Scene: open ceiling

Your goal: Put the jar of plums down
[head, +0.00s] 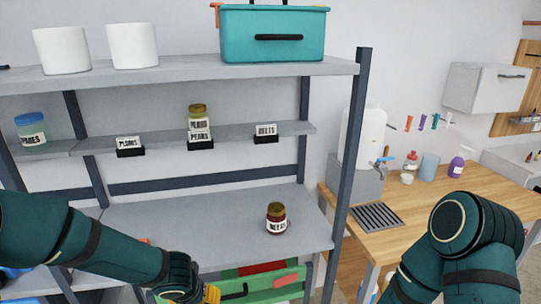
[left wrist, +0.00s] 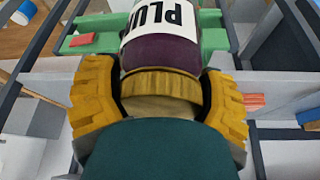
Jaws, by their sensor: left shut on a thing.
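The jar of plums (left wrist: 160,50) has a dark purple body, a white label reading "PLU" and a gold lid, seen in the left wrist view. My left gripper (left wrist: 160,98) is shut on it, with yellow fingers on both sides around the lid end. In the head view only a bit of a yellow finger of the left gripper (head: 212,293) shows at the bottom edge, below the lower shelf, and the jar is hidden. A tag reading "PLUMS" (head: 130,144) stands on the narrow middle shelf, with bare space around it. My right gripper is out of view.
A jar with a pears label (head: 198,113) and a beets tag (head: 265,132) share the narrow shelf (head: 235,132). A dark red beets jar (head: 277,220) stands on the lower shelf (head: 180,220), otherwise mostly clear. A dark post (head: 352,150) bounds the rack; a green crate (head: 285,285) sits below.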

